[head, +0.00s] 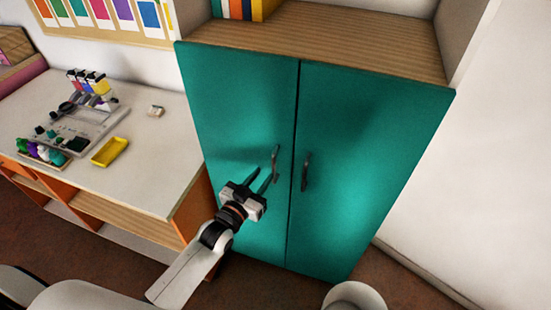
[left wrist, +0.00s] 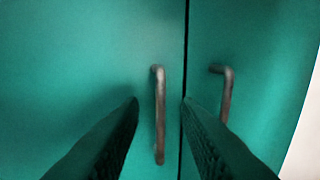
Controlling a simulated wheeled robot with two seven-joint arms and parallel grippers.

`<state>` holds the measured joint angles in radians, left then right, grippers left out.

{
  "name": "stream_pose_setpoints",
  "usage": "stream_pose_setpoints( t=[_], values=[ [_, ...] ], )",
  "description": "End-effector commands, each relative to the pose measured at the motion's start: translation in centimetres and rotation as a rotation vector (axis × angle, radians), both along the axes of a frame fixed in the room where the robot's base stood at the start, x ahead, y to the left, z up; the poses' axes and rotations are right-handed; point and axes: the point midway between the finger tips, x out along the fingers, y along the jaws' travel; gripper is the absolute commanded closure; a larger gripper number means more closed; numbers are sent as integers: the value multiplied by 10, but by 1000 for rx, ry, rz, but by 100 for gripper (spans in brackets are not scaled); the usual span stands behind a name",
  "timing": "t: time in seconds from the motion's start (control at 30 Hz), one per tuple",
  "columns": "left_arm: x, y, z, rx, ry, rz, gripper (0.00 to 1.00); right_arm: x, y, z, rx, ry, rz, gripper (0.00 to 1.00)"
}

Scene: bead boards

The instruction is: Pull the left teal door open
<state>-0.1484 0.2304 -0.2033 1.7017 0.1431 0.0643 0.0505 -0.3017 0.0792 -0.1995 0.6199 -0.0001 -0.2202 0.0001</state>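The left teal door (head: 235,95) of the cabinet is closed, with a thin dark gap between it and the right teal door (head: 360,130). Its dark vertical bar handle (head: 275,160) is near the gap. My left gripper (head: 262,178) is open in front of the left door, close to that handle. In the left wrist view, the left door's handle (left wrist: 159,115) shows between the two open fingers (left wrist: 160,102), apart from both. The right door's handle (left wrist: 225,92) is just right of the gap, beyond the right finger. My right gripper is not in view.
A white-topped desk (head: 150,165) with orange sides stands left of the cabinet, holding a grey tray, a yellow dish (head: 110,152) and small bottles. A white wall (head: 480,150) is close on the right. Books stand on the wooden shelf (head: 350,35) above the doors.

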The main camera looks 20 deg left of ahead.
Motion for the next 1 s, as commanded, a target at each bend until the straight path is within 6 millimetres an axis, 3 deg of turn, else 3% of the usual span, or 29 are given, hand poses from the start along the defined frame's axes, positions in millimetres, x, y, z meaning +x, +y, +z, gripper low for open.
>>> stream_pose_setpoints(
  t=[0.1, 0.3, 0.5, 0.77, 0.93, 1.0],
  values=[
    [26, -6, 3, 0, -2, 0, 70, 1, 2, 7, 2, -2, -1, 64],
    [55, -13, 1, 1, 0, 0, 70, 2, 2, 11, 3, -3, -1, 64],
    [67, -16, 0, 0, 1, 0, 70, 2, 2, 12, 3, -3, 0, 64],
    [68, -16, 0, 0, 1, 0, 70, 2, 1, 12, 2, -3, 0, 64],
    [68, -16, 0, 1, 1, 0, 96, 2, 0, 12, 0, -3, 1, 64],
    [68, -16, 0, 1, 1, 0, 100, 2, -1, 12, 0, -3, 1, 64]
  ],
)
